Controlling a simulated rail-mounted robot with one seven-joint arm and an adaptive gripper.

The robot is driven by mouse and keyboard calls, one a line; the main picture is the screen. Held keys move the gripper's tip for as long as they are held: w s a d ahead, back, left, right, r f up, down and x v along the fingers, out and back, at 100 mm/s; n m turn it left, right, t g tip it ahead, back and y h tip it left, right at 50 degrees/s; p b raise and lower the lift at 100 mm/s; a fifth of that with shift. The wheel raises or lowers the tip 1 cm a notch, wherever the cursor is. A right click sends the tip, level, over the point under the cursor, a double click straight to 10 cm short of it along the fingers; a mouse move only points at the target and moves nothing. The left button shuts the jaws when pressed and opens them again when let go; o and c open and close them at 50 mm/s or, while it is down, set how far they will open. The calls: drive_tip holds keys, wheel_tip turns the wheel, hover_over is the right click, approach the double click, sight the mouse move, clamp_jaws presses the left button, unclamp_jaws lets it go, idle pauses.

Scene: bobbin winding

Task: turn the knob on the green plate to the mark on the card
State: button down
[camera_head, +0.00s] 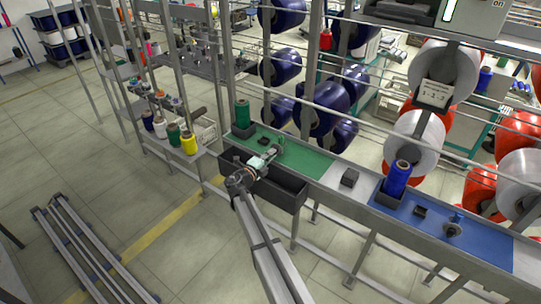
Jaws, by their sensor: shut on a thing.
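The green plate (312,161) lies on the long grey bench in the middle of the view. My gripper (273,150) is over the plate's left part, reaching in from the front. It is shut on the knob, which is mostly hidden behind the fingers, so I cannot tell where it points. A small green piece (281,141) shows just beyond the fingertips. A white card (435,93) with dark print hangs among the spools at the upper right. Its mark is too small to read surely.
A green spool (242,114) stands in a dark holder left of the gripper. A black trough (288,193) hangs along the bench front, below my wrist. A blue plate (405,211) with its own knob (453,229) and a blue spool (398,176) lie to the right.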

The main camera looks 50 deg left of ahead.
drive_tip(key=c, duration=1.2)
unclamp_jaws()
drive_tip(key=shift+c, duration=0.2)
drive_tip(key=v, duration=1.2)
